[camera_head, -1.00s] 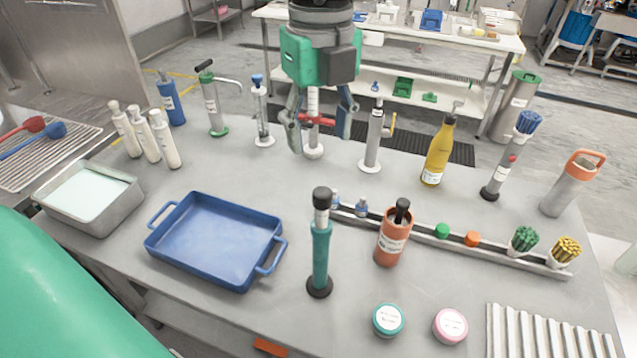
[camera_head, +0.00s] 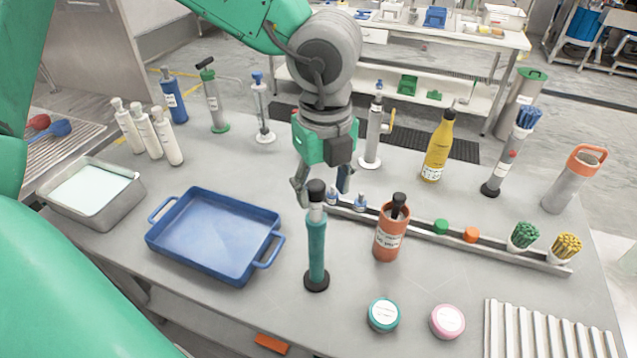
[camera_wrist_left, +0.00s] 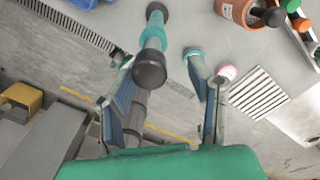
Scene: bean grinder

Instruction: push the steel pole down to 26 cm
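A slim teal cylinder (camera_head: 316,248) stands upright on a round black foot at the front middle of the table. A short length of steel pole (camera_head: 317,213) shows above it, topped by a black knob (camera_head: 316,188). My left gripper (camera_head: 322,197) is open, pointing down, with its fingers behind and to either side of the knob in the head view. In the left wrist view the knob (camera_wrist_left: 149,70) lies between the two spread fingers (camera_wrist_left: 158,60), and no contact is visible. My right gripper is not in view.
A blue tray (camera_head: 182,255) lies left of the cylinder. An orange container (camera_head: 388,243) and a long rail (camera_head: 470,247) stand to its right, with teal (camera_head: 383,314) and pink (camera_head: 447,322) round tubs in front. Several pump-like tools stand further back.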

